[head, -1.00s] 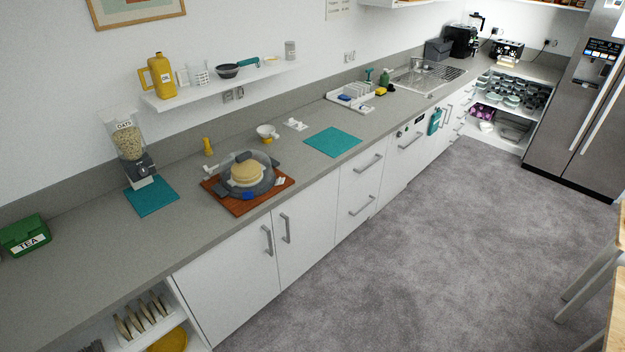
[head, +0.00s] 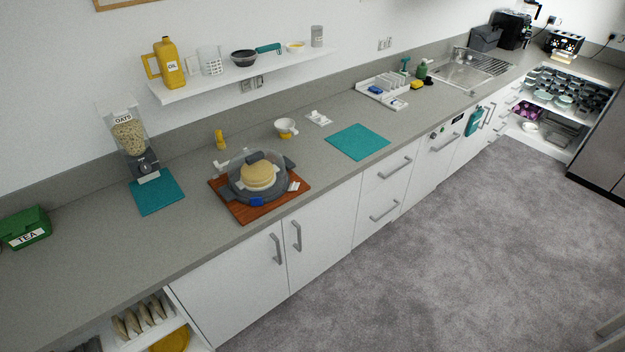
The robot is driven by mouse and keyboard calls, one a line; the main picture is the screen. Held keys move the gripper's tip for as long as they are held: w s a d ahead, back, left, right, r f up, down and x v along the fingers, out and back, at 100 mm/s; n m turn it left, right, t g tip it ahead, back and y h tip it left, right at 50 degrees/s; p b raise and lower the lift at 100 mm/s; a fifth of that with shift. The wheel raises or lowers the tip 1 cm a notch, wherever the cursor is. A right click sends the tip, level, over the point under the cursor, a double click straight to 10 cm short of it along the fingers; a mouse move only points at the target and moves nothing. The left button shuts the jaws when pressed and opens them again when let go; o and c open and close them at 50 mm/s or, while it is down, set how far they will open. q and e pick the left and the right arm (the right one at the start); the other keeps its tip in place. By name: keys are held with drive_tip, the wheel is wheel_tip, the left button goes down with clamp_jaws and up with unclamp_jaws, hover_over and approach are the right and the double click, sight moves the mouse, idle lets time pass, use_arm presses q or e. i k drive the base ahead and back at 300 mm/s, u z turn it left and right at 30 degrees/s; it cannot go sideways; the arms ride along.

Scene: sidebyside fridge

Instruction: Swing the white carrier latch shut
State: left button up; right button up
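A round, clear-domed carrier (head: 262,190) with a grey rim sits on a reddish-brown wooden board (head: 240,213) on the counter. A round, pale tan food item (head: 258,172) shows inside it. A white piece (head: 222,165), which looks like the white latch, sticks outward from the carrier's back-left side. It appears swung away from the rim, but it is too small to be sure. A blue latch-like piece (head: 256,202) is at the carrier's front. A small white piece (head: 293,186) is at its right. Neither of my grippers is in view.
Teal mats (head: 157,191) (head: 358,142) lie left and right of the board. An oats dispenser (head: 135,145), yellow pepper-mill-like object (head: 220,139) and white cup (head: 286,128) stand nearby. A wall shelf (head: 240,75) overhangs the counter's back. The grey floor (head: 420,260) in front is clear.

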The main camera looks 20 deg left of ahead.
sight(294, 186)
drive_tip(key=u, duration=0.4)
drive_tip(key=i, duration=0.6)
drive_tip(key=u, duration=0.6)
